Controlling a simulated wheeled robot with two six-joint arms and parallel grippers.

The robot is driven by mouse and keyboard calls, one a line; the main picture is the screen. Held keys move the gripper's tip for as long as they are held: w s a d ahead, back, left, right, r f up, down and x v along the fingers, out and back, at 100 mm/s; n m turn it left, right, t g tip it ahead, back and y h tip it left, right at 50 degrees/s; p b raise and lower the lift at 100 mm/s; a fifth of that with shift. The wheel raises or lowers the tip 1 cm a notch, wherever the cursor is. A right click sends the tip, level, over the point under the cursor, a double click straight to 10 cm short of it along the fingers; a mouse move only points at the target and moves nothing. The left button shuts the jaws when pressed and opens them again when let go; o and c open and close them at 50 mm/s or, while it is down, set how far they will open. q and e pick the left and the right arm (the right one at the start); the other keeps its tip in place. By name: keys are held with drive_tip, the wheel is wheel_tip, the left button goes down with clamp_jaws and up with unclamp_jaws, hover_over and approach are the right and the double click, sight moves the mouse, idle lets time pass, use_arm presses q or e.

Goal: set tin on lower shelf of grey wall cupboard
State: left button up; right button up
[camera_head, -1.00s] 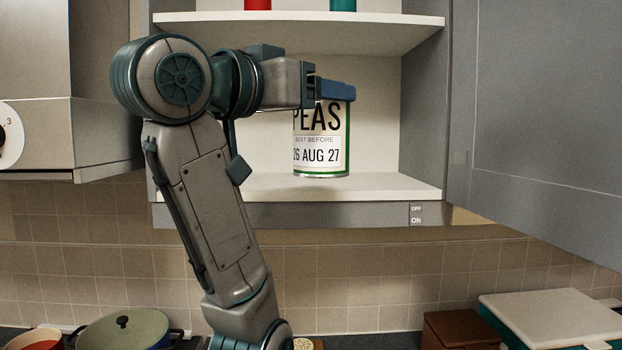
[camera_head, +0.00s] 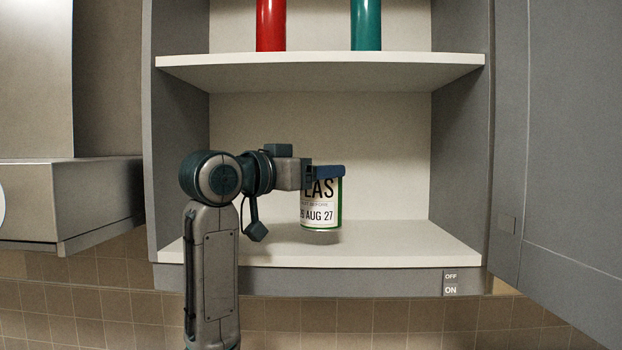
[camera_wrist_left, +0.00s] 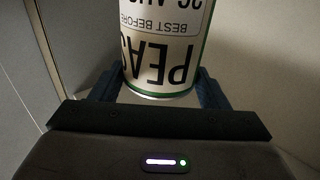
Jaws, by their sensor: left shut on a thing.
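The tin (camera_head: 321,212) has a white label reading PEAS, a date of 26 AUG 27 and green edges. My left gripper (camera_head: 326,173) is shut on its upper part, inside the grey wall cupboard (camera_head: 172,140). The tin is upright above the lower shelf (camera_head: 385,246); a small gap seems to show under it, with a faint shadow on the shelf. In the left wrist view the tin (camera_wrist_left: 165,50) sits between the two blue fingers (camera_wrist_left: 160,92), its label upside down. My right gripper is not in view.
The upper shelf (camera_head: 320,66) bears a red cylinder (camera_head: 271,25) and a teal cylinder (camera_head: 366,25). The cupboard door (camera_head: 560,150) stands open at the right. The lower shelf is otherwise bare, with free room right of the tin. A metal hood (camera_head: 65,200) is at the left.

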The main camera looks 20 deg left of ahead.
sight(301, 192)
use_arm(q)
drive_tip(key=shift+w+a+r, duration=0.1)
drive_tip(key=shift+r, duration=0.05)
drive_tip(key=shift+w+a, duration=0.15)
drive_tip(key=shift+w, duration=0.05)
drive_tip(key=f+p, duration=0.2)
drive_tip(key=shift+w+a+f, duration=0.2)
drive_tip(key=shift+w+f, duration=0.1)
drive_tip(key=shift+w, duration=0.1)
drive_tip(key=shift+s+f+p, duration=0.1)
drive_tip(key=shift+f+p, duration=0.2)
drive_tip(key=shift+f, duration=0.35)
drive_tip(key=o, duration=1.3)
drive_tip(key=shift+s, duration=0.1)
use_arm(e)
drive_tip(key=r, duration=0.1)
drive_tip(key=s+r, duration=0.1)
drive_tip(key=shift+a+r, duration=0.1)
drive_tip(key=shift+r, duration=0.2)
